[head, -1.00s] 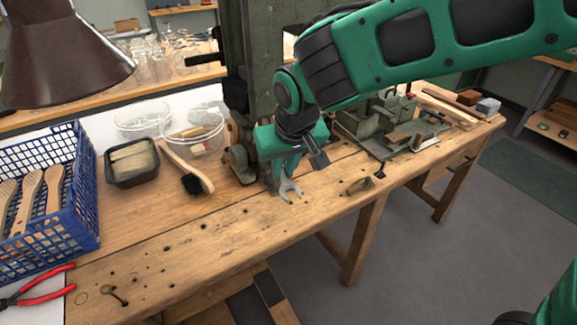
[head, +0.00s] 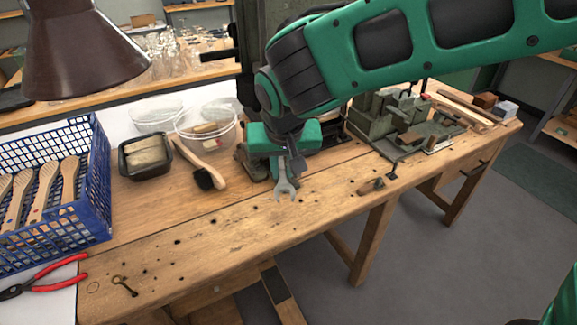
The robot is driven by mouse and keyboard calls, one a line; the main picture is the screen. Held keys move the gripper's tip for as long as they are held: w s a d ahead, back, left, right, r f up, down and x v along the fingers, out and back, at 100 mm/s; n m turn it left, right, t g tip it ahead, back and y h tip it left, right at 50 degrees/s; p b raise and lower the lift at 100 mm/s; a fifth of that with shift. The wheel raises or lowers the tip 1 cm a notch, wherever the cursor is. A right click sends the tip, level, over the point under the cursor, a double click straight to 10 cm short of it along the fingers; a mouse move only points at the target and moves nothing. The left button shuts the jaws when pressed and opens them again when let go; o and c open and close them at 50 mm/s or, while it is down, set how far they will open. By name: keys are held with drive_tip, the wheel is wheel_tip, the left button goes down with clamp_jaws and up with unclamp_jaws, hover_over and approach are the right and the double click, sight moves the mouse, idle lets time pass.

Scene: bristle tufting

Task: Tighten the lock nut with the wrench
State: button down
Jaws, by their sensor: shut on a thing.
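My gripper (head: 284,152) is in the middle of the head view, low over the bench and in front of the dark green machine (head: 262,50). It is shut on a grey open-ended wrench (head: 285,185), whose forked jaw points down and toward the front of the bench. I cannot tell whether the jaw touches the wood. The lock nut is not recognisable; the arm and gripper hide part of the machine's foot.
A wooden brush (head: 202,165), a black tray (head: 145,158) and clear bowls (head: 207,122) stand to the left. A blue crate (head: 95,210) and red pliers (head: 50,287) are at far left. A green fixture (head: 385,118) is right. The front bench (head: 210,225) is mostly clear.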

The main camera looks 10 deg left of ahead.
drive_tip(key=shift+a+m, duration=0.3)
drive_tip(key=shift+a, duration=0.05)
drive_tip(key=shift+s+a+m+h, duration=0.1)
drive_tip(key=shift+a+m+h, duration=0.2)
drive_tip(key=shift+a+m, duration=0.3)
drive_tip(key=shift+a, duration=0.2)
drive_tip(key=shift+a+m, duration=0.5)
drive_tip(key=shift+a, duration=0.15)
drive_tip(key=shift+d, duration=0.15)
drive_tip(key=shift+d+n, duration=0.7)
drive_tip(key=shift+d, duration=0.1)
drive_tip(key=shift+r, duration=0.15)
